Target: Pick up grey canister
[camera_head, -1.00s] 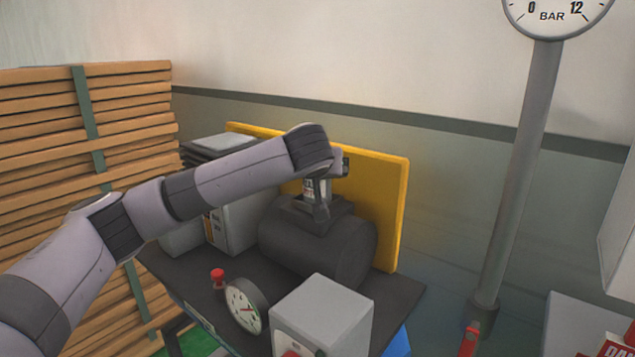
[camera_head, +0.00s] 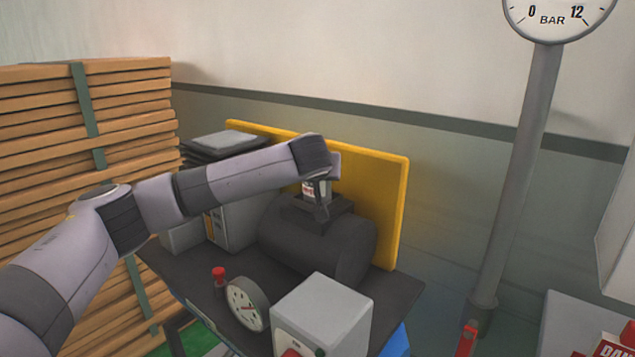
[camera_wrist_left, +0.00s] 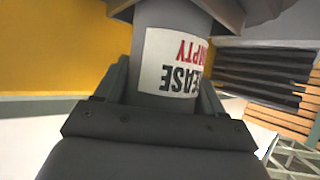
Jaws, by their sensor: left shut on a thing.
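The grey canister carries a white label with red and black print. In the head view, a small part of the canister (camera_head: 316,187) shows below my left wrist, above the dark cylindrical tank. My left gripper (camera_head: 318,180) comes down over it from above and its fingers are mostly hidden there. In the left wrist view, the canister (camera_wrist_left: 175,62) stands between the two fingers of my left gripper (camera_wrist_left: 165,85), which is shut on it. The canister's far end meets a wider grey part. Whether it still touches the tank's mount is unclear. My right gripper is out of view.
The dark tank (camera_head: 315,240) lies on a dark bench (camera_head: 205,285) before a yellow panel (camera_head: 385,210). A round gauge (camera_head: 245,303), red knob (camera_head: 218,273) and grey box (camera_head: 322,310) stand in front. Stacked wooden planks (camera_head: 40,150) are left; a gauge pole (camera_head: 515,180) is right.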

